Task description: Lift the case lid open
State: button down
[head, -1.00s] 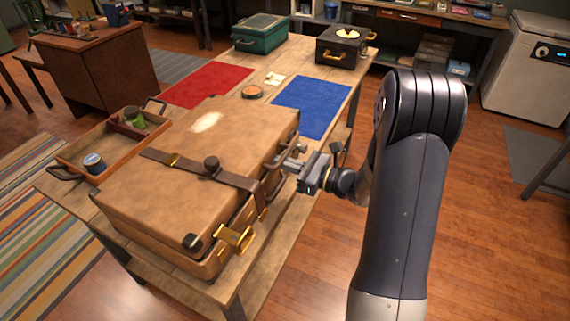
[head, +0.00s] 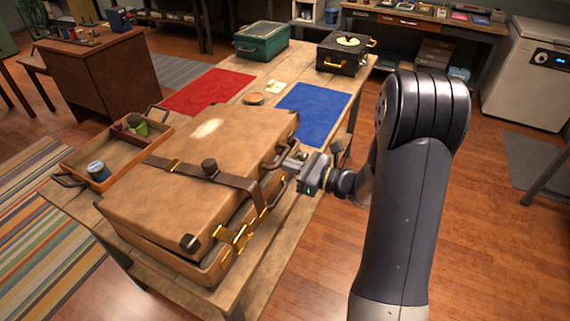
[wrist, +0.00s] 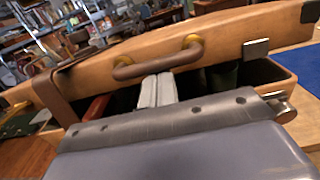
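The brown case (head: 170,195) lies on the wooden table with its lid (head: 235,145) raised a little along the right edge. In the wrist view a dark gap shows between the lid (wrist: 235,32) and the case's lower part (wrist: 272,75), with something green inside. A brown handle (wrist: 150,65) sits on the lid's front. My gripper (head: 296,160) is at the right side of the case. In the wrist view its two fingers (wrist: 157,90) are together, with their tips just under the handle and lid edge. Whether they touch the lid is hard to tell.
A brown strap (head: 190,170) crosses the lid, and brass latches (head: 237,237) hang at the near edge. A wooden tray (head: 75,158) with cans stands left of the case. Red (head: 208,92) and blue (head: 312,110) mats, a green box (head: 262,40) and a black box (head: 345,52) lie beyond.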

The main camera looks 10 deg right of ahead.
aim_at(282, 155)
jog(key=shift+r, duration=0.15)
jog(key=shift+w+a+r+p, duration=0.1)
jog(key=shift+r+p, duration=0.35)
jog(key=shift+r, duration=0.15)
jog(key=shift+w+a+r+p, duration=0.1)
jog(key=shift+r+p, duration=0.35)
jog(key=shift+r, duration=0.1)
jog(key=shift+a+r+p, duration=0.15)
jog(key=shift+r+p, duration=0.6)
jog(key=shift+r, duration=0.25)
jog(key=shift+w+a+r, duration=0.1)
jog(key=shift+r, duration=0.2)
jog(key=shift+w+a+r+p, duration=0.15)
jog(key=shift+r+p, duration=0.35)
jog(key=shift+r, duration=0.1)
jog(key=shift+w+a+r+p, duration=0.1)
jog(key=shift+a+r+p, duration=0.05)
jog(key=shift+r+p, duration=0.4)
jog(key=shift+r, duration=0.1)
